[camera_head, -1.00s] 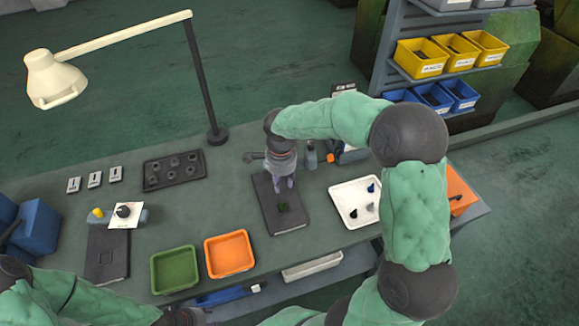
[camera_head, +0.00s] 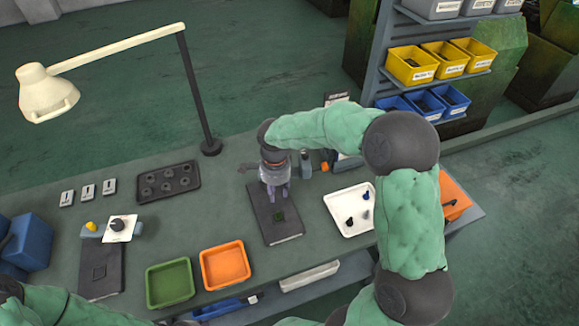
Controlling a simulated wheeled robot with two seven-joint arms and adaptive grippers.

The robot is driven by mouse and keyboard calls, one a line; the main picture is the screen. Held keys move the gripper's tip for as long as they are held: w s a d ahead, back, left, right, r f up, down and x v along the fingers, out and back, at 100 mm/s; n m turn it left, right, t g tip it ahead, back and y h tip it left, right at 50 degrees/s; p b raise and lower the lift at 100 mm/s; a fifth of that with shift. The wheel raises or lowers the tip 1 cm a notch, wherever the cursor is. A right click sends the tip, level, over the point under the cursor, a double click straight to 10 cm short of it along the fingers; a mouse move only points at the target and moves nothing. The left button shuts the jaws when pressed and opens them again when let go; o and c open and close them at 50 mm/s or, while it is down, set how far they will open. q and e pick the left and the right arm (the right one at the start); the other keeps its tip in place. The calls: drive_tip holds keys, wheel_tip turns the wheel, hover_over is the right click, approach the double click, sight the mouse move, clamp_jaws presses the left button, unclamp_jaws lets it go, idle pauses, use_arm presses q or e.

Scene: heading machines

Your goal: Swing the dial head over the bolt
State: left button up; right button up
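My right gripper (camera_head: 278,192) points down over the dark plate (camera_head: 262,222) in the middle of the bench. Its two fingers show a gap between them. A small dark green-black piece, possibly the bolt (camera_head: 279,216), lies on the plate just in front of the fingertips. I cannot make out a dial head for sure there. A short grey bar (camera_head: 248,168) sticks out left of my gripper, and a small grey post (camera_head: 306,163) with an orange piece (camera_head: 325,166) stands to its right. My wrist hides what lies between. My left gripper is out of view.
A similar dark plate (camera_head: 101,282) lies at left, with a dark knob on a white card (camera_head: 119,233) behind it. Green (camera_head: 170,284) and orange (camera_head: 225,266) trays are at the front. A white tray (camera_head: 336,208) holds small parts. A lamp (camera_head: 48,93) overhangs the back left.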

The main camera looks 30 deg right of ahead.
drive_tip(key=shift+o, duration=1.1)
drive_tip(key=shift+w, duration=0.1)
drive_tip(key=w+d+r+n+t+h+b, duration=0.1)
drive_tip(key=w+d+r+n+h+b, duration=0.25)
drive_tip(key=w+r, duration=0.4)
drive_tip(key=shift+n+h, duration=0.35)
drive_tip(key=shift+n, duration=0.1)
drive_tip(key=x, duration=0.4)
drive_tip(key=w+x, duration=0.1)
drive_tip(key=x, duration=0.3)
drive_tip(key=w+x, duration=0.1)
drive_tip(key=x, duration=0.3)
drive_tip(key=shift+w+a+r, duration=0.1)
drive_tip(key=shift+r, duration=0.05)
drive_tip(key=shift+r, duration=0.1)
clamp_jaws()
